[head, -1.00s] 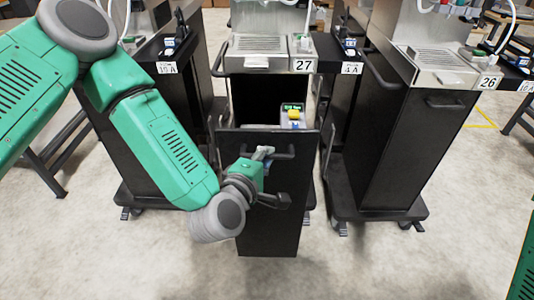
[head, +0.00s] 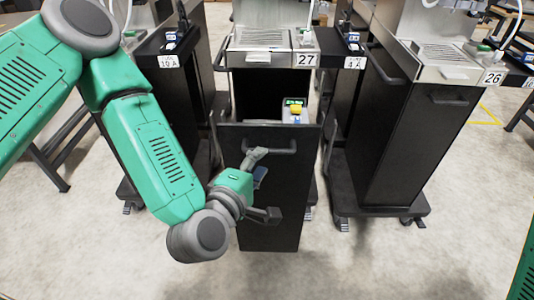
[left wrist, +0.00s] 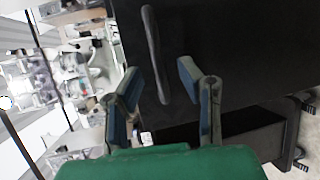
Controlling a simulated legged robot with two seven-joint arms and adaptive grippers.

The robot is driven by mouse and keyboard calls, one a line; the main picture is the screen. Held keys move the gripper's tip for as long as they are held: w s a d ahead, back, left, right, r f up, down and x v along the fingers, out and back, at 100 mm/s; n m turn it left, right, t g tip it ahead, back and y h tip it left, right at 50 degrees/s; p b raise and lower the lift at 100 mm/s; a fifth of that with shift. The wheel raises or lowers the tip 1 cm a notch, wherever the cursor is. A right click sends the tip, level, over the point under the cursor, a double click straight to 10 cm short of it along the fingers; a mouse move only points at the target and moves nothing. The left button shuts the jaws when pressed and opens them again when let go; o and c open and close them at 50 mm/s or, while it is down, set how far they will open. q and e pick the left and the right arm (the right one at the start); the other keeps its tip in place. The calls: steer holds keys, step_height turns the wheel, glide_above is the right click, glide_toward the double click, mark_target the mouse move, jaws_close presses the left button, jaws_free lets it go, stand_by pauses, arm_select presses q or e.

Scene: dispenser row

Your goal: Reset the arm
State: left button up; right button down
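My left gripper (head: 262,184) is open and empty, in front of the black pulled-out drawer (head: 285,195) of the dispenser marked 27 (head: 306,60). Its upper finger is close to the drawer's bar handle (head: 270,147); whether they touch cannot be told. In the left wrist view the spread fingers of the left gripper (left wrist: 160,80) face the dark drawer front (left wrist: 240,50), and the handle (left wrist: 154,55) shows between them in the picture, not gripped. My right gripper is not in view; only a green part of my body shows at the right edge.
A device with a yellow part (head: 296,110) shows just behind the drawer's top edge. Wheeled dispenser 26 (head: 410,140) stands to the right and another black cabinet (head: 160,110) to the left. The concrete floor (head: 390,265) in front is clear.

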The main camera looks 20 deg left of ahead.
arm_select(q)
steer(key=shift+v, duration=1.05)
steer(key=s+a+f+m+g+h, duration=0.1)
steer(key=s+f+m+g, duration=0.3)
steer(key=s+f+m, duration=0.3)
steer(key=s+a+f+m+g, duration=0.1)
steer(key=s+f+m+g, duration=0.4)
steer(key=f, duration=0.5)
steer(key=s+a+f+m+g+y, duration=0.3)
steer(key=s+a+f+m+g, duration=0.2)
steer(key=s+a, duration=0.5)
steer(key=shift+s+a+m+g, duration=0.35)
steer(key=shift+m+g, duration=0.15)
steer(key=shift+w, duration=0.1)
steer(key=shift+o, duration=0.2)
